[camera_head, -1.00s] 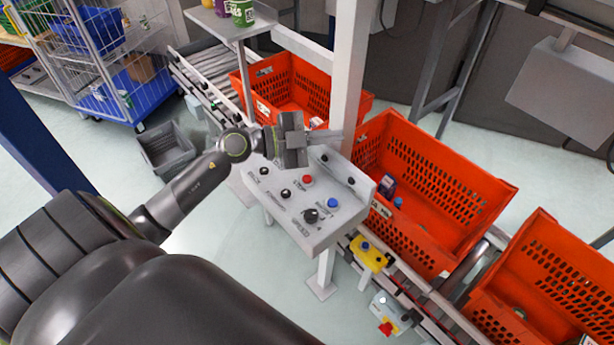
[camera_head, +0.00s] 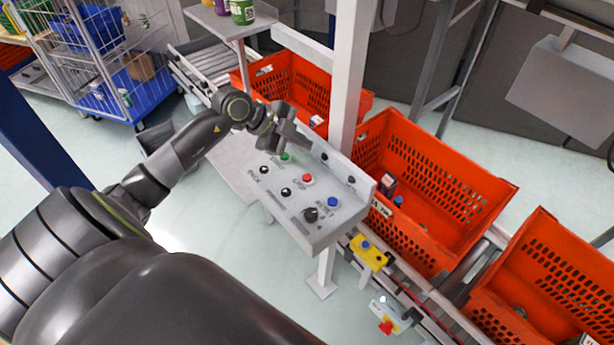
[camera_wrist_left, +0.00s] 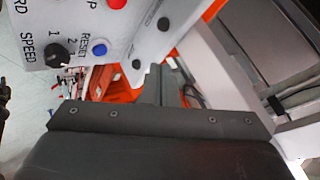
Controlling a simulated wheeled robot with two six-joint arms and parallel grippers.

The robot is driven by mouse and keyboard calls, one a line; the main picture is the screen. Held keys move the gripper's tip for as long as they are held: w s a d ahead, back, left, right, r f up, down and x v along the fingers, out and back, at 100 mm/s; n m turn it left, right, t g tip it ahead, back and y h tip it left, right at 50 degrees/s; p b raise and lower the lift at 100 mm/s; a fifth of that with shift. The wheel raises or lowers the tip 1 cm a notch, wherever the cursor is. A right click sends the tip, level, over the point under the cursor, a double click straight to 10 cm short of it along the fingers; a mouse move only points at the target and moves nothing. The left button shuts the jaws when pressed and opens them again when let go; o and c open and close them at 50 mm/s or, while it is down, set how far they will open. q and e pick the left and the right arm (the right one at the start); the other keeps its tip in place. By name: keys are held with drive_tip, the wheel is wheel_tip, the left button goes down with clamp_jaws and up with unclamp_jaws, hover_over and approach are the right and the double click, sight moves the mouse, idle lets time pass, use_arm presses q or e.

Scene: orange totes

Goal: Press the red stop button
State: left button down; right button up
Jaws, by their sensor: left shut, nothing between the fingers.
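The red stop button (camera_head: 307,178) sits on the sloped face of a grey control panel (camera_head: 325,232), beside the word STOP. It also shows at the top edge of the left wrist view (camera_wrist_left: 117,3), partly cut off. My left gripper (camera_head: 303,141) is over the panel's back edge, beyond the red button and apart from it in the picture. Its fingers are shut and empty; they also show in the left wrist view (camera_wrist_left: 166,84), below the panel's labels. My right gripper is not in view.
The panel also carries a green button (camera_head: 285,157), a blue reset button (camera_head: 333,202), a black speed knob (camera_head: 310,215) and several black buttons. A white post (camera_head: 348,80) and orange totes (camera_head: 440,165) stand behind. A lower box has another red button (camera_head: 386,327).

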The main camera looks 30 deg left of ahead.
use_arm(q)
drive_tip(key=b, duration=0.7)
hover_over(303, 178)
wheel_tip(303, 178, down, 8)
drive_tip(key=shift+a+r, duration=0.1)
drive_tip(key=shift+r, duration=0.05)
drive_tip(key=shift+f, duration=0.4)
drive_tip(key=shift+f, duration=0.15)
idle(1.1)
drive_tip(key=shift+f, duration=0.25)
drive_tip(key=shift+f, duration=0.45)
idle(0.6)
idle(0.4)
drive_tip(key=shift+r+p, duration=0.9)
drive_tip(key=shift+p, duration=0.1)
